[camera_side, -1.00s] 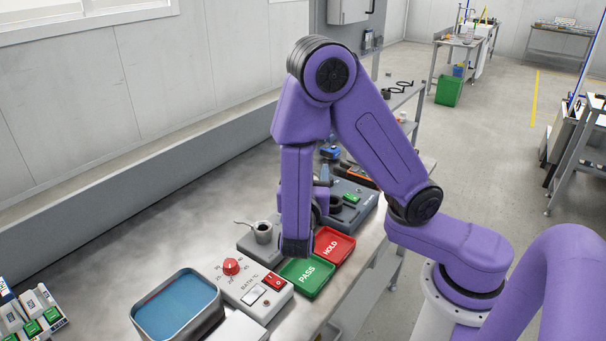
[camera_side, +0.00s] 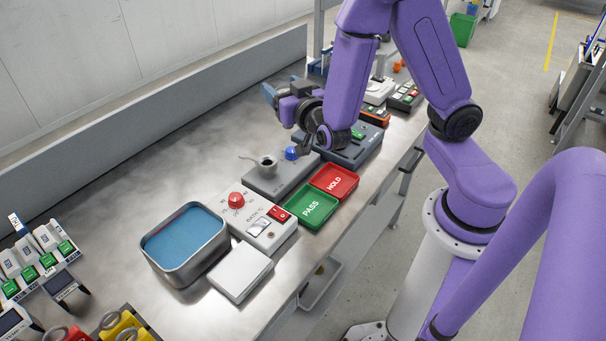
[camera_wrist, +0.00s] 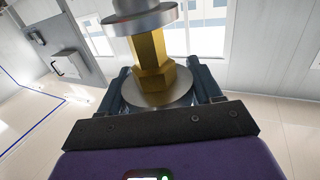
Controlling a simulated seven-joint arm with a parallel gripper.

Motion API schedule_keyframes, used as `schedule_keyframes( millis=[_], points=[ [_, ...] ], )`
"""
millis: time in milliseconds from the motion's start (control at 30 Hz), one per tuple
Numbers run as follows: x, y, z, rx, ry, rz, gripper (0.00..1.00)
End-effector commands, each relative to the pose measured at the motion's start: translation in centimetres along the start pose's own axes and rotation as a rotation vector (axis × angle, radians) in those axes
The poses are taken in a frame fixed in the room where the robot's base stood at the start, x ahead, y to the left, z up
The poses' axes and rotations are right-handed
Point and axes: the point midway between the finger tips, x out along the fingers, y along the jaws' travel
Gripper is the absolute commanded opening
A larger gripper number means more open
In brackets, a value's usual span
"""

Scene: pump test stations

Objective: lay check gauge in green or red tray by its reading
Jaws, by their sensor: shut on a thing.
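My gripper (camera_side: 271,96) is above the bench behind the trays, its blue fingers pointing up and left towards the wall. In the wrist view it is shut on a brass hex fitting with silver discs, which I take to be the check gauge (camera_wrist: 152,55). Its dial and reading do not show, and I cannot make the gauge out in the side view. The green tray (camera_side: 311,208), marked PASS, and the red tray (camera_side: 335,181), marked HOLD, lie side by side at the bench's front edge. Both look empty.
A grey block (camera_side: 272,181) with a small cup (camera_side: 267,166) stands behind the trays. A bath control box (camera_side: 258,224) with a red knob is left of the green tray, beside a blue-filled bath (camera_side: 185,240). A dark unit (camera_side: 345,150) stands beyond the red tray. Open bench lies at the back left.

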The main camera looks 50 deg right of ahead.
Motion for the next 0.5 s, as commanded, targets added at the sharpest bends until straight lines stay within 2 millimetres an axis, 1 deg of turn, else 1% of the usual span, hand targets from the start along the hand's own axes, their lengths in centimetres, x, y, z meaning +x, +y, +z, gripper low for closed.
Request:
schedule_keyframes(
  millis=[100, 267, 367, 500],
  points=[
    [0.10, -0.30, -0.37, -0.002, 0.009, -0.065, 0.00],
    [0.06, -0.64, -0.55, -0.007, 0.013, -0.112, 0.00],
    [0.05, -0.69, -0.50, -0.007, 0.012, -0.106, 0.00],
    [0.01, -0.43, -0.17, -0.002, 0.005, -0.040, 0.00]
  ],
)
